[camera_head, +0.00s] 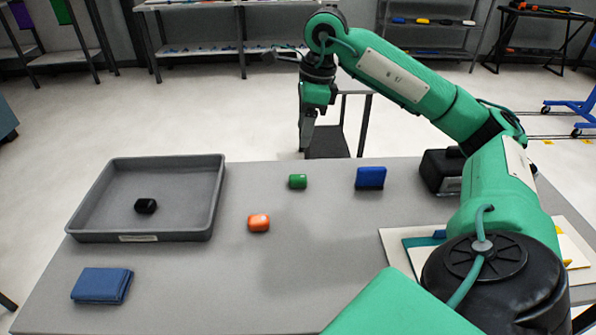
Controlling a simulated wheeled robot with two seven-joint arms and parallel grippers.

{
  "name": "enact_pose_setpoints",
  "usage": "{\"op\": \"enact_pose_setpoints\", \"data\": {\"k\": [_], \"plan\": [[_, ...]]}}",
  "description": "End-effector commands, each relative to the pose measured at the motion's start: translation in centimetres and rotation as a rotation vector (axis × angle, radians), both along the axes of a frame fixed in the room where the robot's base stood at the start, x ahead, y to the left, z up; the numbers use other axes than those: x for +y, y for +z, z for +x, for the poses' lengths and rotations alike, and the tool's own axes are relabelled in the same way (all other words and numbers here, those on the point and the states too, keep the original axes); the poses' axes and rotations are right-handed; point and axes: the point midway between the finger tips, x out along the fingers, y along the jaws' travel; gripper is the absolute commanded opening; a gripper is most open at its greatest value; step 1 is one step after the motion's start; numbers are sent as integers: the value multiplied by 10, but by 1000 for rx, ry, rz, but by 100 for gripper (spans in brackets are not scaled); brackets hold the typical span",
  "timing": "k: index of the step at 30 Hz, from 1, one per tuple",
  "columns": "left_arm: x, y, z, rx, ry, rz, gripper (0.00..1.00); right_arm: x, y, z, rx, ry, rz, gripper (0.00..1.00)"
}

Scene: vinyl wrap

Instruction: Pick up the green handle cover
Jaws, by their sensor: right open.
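The green handle cover (298,181) is a small rounded green block lying on the grey table, near its far edge and left of the blue upright block. My right gripper (307,140) hangs over the table's far edge, above and slightly right of the green cover in the picture. It points down, is open and holds nothing that I can see. It is apart from the green cover. My left gripper does not show.
A grey tray (216,192) holds a black block (146,206). An orange block (259,223), a folded blue cloth (102,285), a blue upright block (370,178) and a black box (440,171) are on the table (215,290). The table's middle front is clear.

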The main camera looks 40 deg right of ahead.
Motion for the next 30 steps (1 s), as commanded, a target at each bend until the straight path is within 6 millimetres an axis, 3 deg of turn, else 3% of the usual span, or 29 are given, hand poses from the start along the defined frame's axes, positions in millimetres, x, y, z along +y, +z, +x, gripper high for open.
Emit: {"op": "enact_pose_setpoints", "data": {"k": [5,12,18,23,30], "plan": [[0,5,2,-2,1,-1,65,-9,-13,-2,14,-14,-34,55],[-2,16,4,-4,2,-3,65,-3,-59,2,15,-12,-32,55],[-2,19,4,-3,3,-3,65,0,-82,5,13,-12,-30,55],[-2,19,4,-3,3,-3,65,1,-92,7,12,-12,-31,55],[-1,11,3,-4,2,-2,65,4,-128,11,13,-11,-29,55]]}}
